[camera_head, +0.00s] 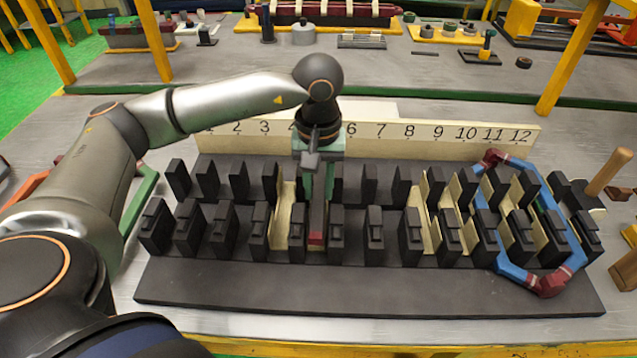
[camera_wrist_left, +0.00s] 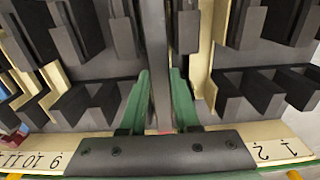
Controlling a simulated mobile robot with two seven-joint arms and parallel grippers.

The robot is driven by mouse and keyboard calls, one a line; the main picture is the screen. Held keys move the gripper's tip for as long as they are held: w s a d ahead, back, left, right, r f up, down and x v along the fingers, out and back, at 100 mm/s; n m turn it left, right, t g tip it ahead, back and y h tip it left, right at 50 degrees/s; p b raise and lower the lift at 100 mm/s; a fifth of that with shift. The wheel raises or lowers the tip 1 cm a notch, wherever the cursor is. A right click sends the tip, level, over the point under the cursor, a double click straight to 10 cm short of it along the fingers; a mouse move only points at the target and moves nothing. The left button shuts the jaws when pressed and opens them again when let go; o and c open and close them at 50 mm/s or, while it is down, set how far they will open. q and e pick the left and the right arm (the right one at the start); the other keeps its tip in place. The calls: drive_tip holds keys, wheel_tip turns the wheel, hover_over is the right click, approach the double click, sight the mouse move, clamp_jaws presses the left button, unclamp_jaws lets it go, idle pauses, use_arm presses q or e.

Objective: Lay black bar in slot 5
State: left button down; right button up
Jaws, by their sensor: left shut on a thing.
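My left gripper (camera_head: 316,185) is shut on the black bar (camera_head: 317,212), which has a red end facing the front. The bar lies lengthwise between the fifth and sixth front teeth from the left, in line with slot 5 of the dark slotted block (camera_head: 370,285). How deep it sits cannot be told. In the left wrist view the bar (camera_wrist_left: 158,60) runs between the green fingers of my left gripper (camera_wrist_left: 160,100). My right gripper is not in view.
A cream liner (camera_head: 283,215) stands in slot 4, just left of the bar. More cream liners (camera_head: 430,230) stand in slots to the right. A blue and red coil (camera_head: 565,270) spans the right end. A wooden-handled tool (camera_head: 608,172) lies beyond it. The block's front ledge is clear.

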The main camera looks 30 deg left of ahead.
sight(319, 192)
use_arm(q)
drive_tip(key=shift+f+b, duration=0.8)
drive_tip(key=shift+f, duration=0.65)
drive_tip(key=shift+f, duration=0.4)
drive_tip(key=shift+f, duration=0.1)
drive_tip(key=shift+f+b, duration=0.1)
drive_tip(key=shift+b, duration=0.2)
drive_tip(key=shift+f, duration=0.15)
drive_tip(key=c, duration=0.6)
unclamp_jaws()
drive_tip(key=shift+o, duration=0.2)
drive_tip(key=shift+r, duration=0.2)
drive_tip(key=shift+r, duration=0.5)
